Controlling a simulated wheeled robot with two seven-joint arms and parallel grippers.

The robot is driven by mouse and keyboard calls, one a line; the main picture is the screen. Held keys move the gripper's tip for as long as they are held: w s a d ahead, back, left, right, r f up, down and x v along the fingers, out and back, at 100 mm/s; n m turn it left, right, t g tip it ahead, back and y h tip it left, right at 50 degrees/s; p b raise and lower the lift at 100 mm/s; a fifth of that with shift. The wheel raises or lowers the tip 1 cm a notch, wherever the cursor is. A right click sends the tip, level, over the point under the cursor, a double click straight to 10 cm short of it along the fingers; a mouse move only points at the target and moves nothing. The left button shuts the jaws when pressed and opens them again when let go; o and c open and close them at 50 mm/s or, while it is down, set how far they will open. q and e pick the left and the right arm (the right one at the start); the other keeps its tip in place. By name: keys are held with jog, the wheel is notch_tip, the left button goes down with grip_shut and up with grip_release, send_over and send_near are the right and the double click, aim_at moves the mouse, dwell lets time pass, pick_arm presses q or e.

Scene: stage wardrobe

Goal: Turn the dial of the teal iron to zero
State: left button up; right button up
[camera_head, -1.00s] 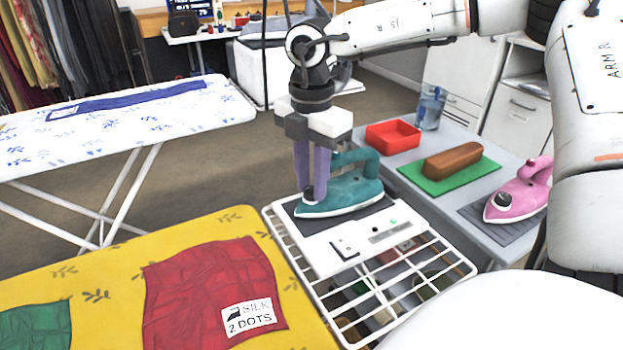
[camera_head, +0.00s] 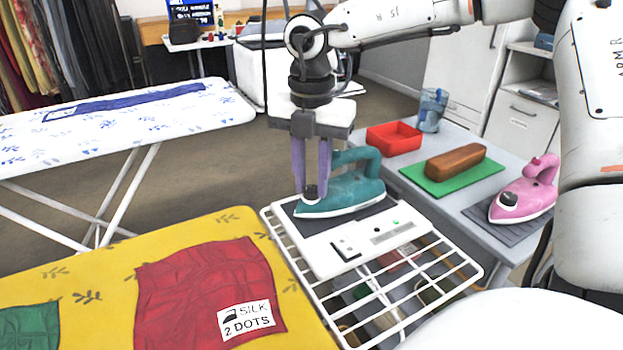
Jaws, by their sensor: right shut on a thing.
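The teal iron (camera_head: 343,192) stands on a dark pad on a white base unit (camera_head: 325,238), which sits on a white wire rack. Its small black dial (camera_head: 310,191) is at the iron's left end. My right gripper (camera_head: 311,188) points straight down with its purple fingers around the dial, shut on it. The dial's marks are too small to read and the fingers partly hide it. My left gripper is not in view.
A pink iron (camera_head: 528,195) rests on a dark mat at the right. A brown block (camera_head: 456,162) on a green mat and a red tray (camera_head: 394,138) are behind. A yellow ironing board with red cloth (camera_head: 210,290) is at front left.

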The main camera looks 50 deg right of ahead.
aim_at(312, 189)
jog(key=o, duration=1.1)
jog(key=shift+c, duration=0.2)
notch_tip(312, 189, up, 10)
jog(key=p, duration=0.1)
jog(key=shift+r, duration=0.2)
